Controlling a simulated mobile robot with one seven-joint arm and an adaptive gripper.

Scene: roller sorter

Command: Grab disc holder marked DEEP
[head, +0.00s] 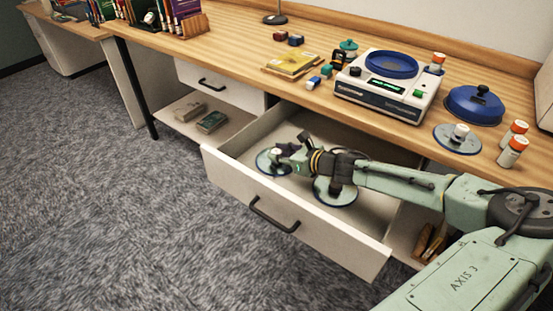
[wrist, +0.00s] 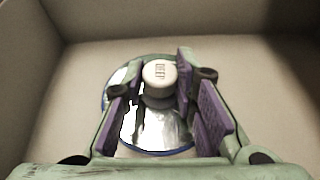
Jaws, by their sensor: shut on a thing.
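The disc holder marked DEEP lies in the open drawer (head: 330,230). In the wrist view its pale knob (wrist: 160,76) carries the lettering, and its shiny blue-rimmed disc (wrist: 150,125) lies below. My gripper (head: 283,154) reaches down into the drawer. In the wrist view my gripper (wrist: 165,100) has its purple-padded fingers on both sides of the knob, shut on it. In the head view the holder (head: 268,164) is partly hidden by my gripper. A second disc holder (head: 335,194) lies in the same drawer to the right, partly under my arm.
The drawer walls stand close around my gripper. On the desk above are a white machine with a blue top (head: 388,85), a blue lidded dish (head: 474,105), another disc holder (head: 457,138) and orange-capped bottles (head: 513,150). A closed drawer (head: 222,85) is at left.

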